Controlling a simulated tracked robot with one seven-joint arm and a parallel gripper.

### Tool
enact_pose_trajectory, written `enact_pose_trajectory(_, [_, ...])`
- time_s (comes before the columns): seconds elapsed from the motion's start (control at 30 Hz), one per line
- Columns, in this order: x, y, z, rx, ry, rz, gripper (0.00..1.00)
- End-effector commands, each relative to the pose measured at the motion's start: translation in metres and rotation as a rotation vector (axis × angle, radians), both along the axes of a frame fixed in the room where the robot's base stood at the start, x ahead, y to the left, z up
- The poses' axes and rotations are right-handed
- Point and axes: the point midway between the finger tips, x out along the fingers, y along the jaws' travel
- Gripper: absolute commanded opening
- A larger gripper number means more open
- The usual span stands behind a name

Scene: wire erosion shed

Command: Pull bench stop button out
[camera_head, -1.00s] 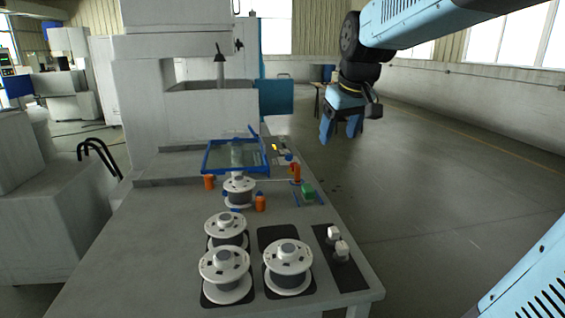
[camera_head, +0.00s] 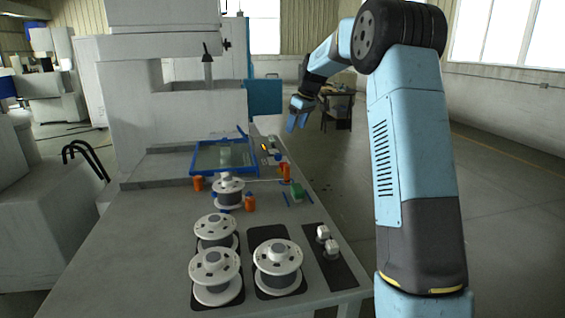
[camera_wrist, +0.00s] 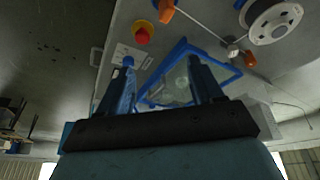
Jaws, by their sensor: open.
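The bench stop button (camera_wrist: 143,34) shows in the wrist view as a red knob on a yellow base, on the grey bench top. It lies ahead of my open fingers, apart from them and nearer the left one. In the head view it is too small to tell whether it is pressed or out. My gripper (camera_head: 297,122) hangs open and empty above the far right edge of the bench. In the wrist view both fingers of my gripper (camera_wrist: 160,62) stand wide apart with nothing held between them.
A blue-framed tray (camera_head: 193,160) sits mid-bench, with an orange piece (camera_head: 285,172) to its right. White wire spools (camera_head: 277,265) stand at the near end, beside white knobs (camera_head: 331,246). The big machine (camera_head: 130,100) rises behind.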

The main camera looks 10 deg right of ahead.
Motion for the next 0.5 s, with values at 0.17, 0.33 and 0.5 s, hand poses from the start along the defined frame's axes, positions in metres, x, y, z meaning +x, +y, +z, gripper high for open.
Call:
enact_pose_trajectory(0.17, [0.045, -0.013, -0.038, 0.024, 0.002, 0.056, 0.66])
enact_pose_trajectory(0.33, [0.067, -0.019, -0.057, 0.036, -0.003, 0.091, 0.66])
enact_pose_trajectory(0.5, [0.075, -0.02, -0.067, 0.04, -0.004, 0.101, 0.66])
